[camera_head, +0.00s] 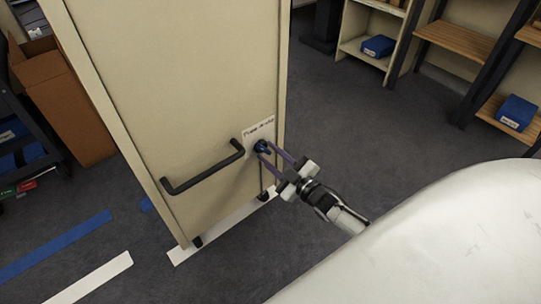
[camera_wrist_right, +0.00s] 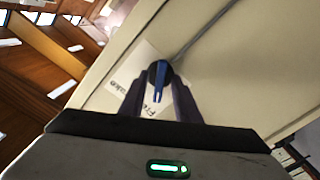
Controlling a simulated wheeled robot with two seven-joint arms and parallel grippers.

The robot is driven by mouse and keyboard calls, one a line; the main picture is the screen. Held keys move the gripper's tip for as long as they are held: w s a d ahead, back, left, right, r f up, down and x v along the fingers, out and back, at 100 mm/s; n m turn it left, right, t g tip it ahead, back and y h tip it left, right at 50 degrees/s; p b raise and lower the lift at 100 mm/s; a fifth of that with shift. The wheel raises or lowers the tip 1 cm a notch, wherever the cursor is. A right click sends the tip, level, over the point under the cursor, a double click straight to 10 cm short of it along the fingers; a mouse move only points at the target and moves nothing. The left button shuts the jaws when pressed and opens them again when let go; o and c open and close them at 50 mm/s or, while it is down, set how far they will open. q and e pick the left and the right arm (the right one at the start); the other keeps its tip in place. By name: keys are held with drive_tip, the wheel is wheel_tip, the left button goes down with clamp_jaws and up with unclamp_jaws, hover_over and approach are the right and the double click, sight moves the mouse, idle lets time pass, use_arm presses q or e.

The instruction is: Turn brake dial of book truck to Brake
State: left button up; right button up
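The book truck's cream end panel (camera_head: 180,80) stands in the middle of the head view. A small dark blue dial (camera_head: 261,146) sits low on it, under a white label (camera_head: 258,129) with black lettering. My right gripper (camera_head: 265,151) reaches in from the lower right, one fingertip on each side of the dial. In the right wrist view the dial (camera_wrist_right: 158,74) lies between the dark fingertips, its blue bar pointing down the picture. The label (camera_wrist_right: 140,78) there reads "Free" and "Brake", partly hidden by the fingers. Whether the fingers press on the dial is unclear. My left gripper is not in view.
A black handle (camera_head: 205,172) sticks out of the panel left of the dial. White floor tape (camera_head: 228,228) runs under the truck. A cardboard box (camera_head: 65,95) stands at left, and shelves with blue boxes (camera_head: 378,46) at the back right. The floor between is clear.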

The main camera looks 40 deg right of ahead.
clamp_jaws()
drive_tip(key=shift+m, duration=0.4)
drive_tip(key=m, duration=0.3)
drive_tip(key=shift+m, duration=0.4)
drive_tip(key=m, duration=0.3)
drive_tip(key=shift+m, duration=0.3)
drive_tip(key=m, duration=0.2)
drive_tip(key=shift+m, duration=0.3)
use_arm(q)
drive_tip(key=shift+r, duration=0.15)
use_arm(e)
drive_tip(key=shift+m, duration=1.5)
drive_tip(key=shift+s+m, duration=0.1)
drive_tip(key=shift+m, duration=0.2)
